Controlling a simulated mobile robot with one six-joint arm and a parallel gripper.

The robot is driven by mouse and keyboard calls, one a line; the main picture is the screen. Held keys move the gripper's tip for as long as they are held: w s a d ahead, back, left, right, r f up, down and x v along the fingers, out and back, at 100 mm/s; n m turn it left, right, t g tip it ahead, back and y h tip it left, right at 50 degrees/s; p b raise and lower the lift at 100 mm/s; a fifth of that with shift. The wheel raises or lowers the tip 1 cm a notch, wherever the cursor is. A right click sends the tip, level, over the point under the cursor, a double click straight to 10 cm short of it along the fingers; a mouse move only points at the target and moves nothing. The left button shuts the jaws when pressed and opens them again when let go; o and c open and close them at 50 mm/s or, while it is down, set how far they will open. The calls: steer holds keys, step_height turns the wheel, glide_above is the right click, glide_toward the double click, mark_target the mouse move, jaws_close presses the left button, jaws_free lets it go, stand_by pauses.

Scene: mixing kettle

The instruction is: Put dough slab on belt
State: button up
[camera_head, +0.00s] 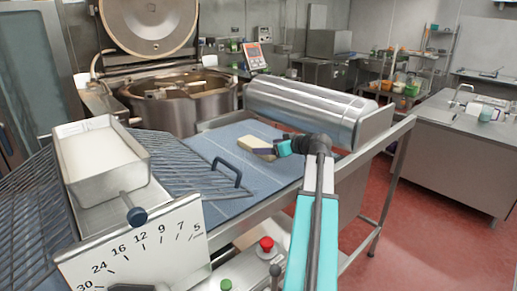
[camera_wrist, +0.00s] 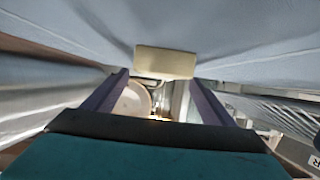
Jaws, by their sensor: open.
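The dough slab (camera_head: 257,146) is a pale beige block lying on the blue-grey belt (camera_head: 205,146), left of the steel roller. In the wrist view the slab (camera_wrist: 165,62) shows ahead of my gripper, near the top centre, with the belt (camera_wrist: 240,35) around it. My gripper (camera_head: 268,152) is at the slab's right end in the head view. In the wrist view my gripper's two dark fingers (camera_wrist: 158,85) are spread apart, with the slab just beyond their tips. The fingers are open and do not grip it.
A large steel roller (camera_head: 310,108) lies across the belt behind my gripper. A wire guard (camera_head: 190,165) with a dark handle and a flour tray (camera_head: 100,155) stand at left. The kettle (camera_head: 180,100) is behind. A red button (camera_head: 266,245) sits at the front.

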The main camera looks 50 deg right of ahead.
mark_target(255, 145)
steer(key=shift+r+p+x, duration=0.25)
steer(key=shift+p+x, duration=0.7)
steer(key=shift+x, duration=0.35)
steer(key=shift+p+x, duration=0.45)
steer(key=shift+x, duration=0.9)
steer(key=shift+f, duration=0.1)
steer(key=shift+s, duration=0.1)
steer(key=c, duration=1.7)
steer(key=shift+o, duration=0.2)
steer(key=shift+r, duration=0.25)
steer(key=shift+r+b, duration=1)
steer(key=shift+r, duration=0.45)
steer(key=s+a+b, duration=0.1)
steer(key=s+a, duration=0.2)
steer(key=s, duration=0.1)
steer(key=s+a+r+b, duration=0.1)
steer(key=s+a+b, duration=0.1)
steer(key=s+a, duration=0.2)
steer(key=s+a+b, duration=0.1)
steer(key=s+a, duration=0.2)
steer(key=s, duration=0.1)
steer(key=shift+a+r+b, duration=0.25)
steer(key=shift+r+b, duration=0.1)
